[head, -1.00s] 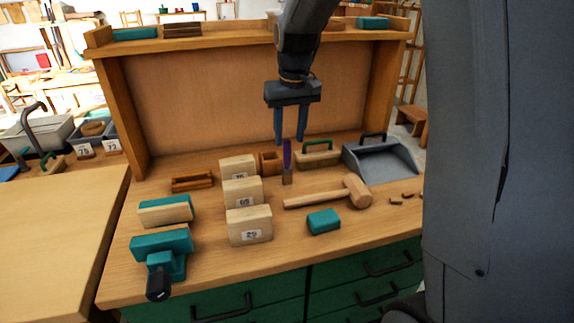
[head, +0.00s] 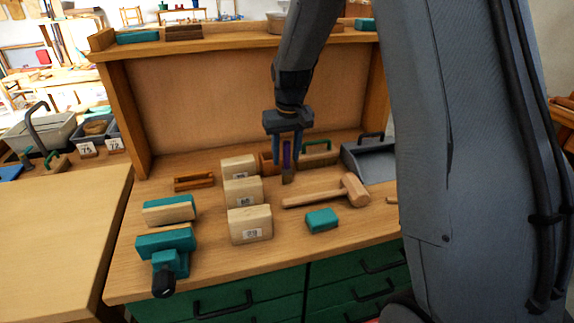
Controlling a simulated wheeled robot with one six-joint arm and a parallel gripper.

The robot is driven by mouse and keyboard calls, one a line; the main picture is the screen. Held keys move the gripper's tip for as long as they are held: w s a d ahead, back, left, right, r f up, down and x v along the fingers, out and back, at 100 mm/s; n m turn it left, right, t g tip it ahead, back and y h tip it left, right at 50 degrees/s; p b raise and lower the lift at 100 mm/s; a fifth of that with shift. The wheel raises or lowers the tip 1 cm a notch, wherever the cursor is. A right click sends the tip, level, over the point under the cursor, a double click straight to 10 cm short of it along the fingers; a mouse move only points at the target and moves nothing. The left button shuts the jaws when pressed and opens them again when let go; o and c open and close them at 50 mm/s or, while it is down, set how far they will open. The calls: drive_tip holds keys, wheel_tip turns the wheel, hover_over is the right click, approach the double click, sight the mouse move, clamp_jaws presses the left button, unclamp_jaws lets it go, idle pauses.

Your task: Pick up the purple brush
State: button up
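The purple brush (head: 287,160) stands upright on the workbench, its purple handle up and its grey-brown bristle end down, just right of the numbered wooden blocks. My gripper (head: 287,172) points straight down from above, with its two blue-grey fingers apart. In this view one finger shows on each side of the purple handle. Whether the fingers touch the handle cannot be seen. The gripper partly hides a small wooden box behind the brush.
Numbered wooden blocks (head: 249,224) stand left of the brush. A wooden mallet (head: 327,194) and teal block (head: 322,220) lie in front. A teal vise (head: 165,245) sits front left.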

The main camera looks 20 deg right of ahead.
clamp_jaws()
drive_tip(key=shift+r, duration=0.15)
wheel_tip(320, 180, up, 10)
drive_tip(key=shift+f+b, duration=0.1)
drive_tip(key=shift+b, duration=1.05)
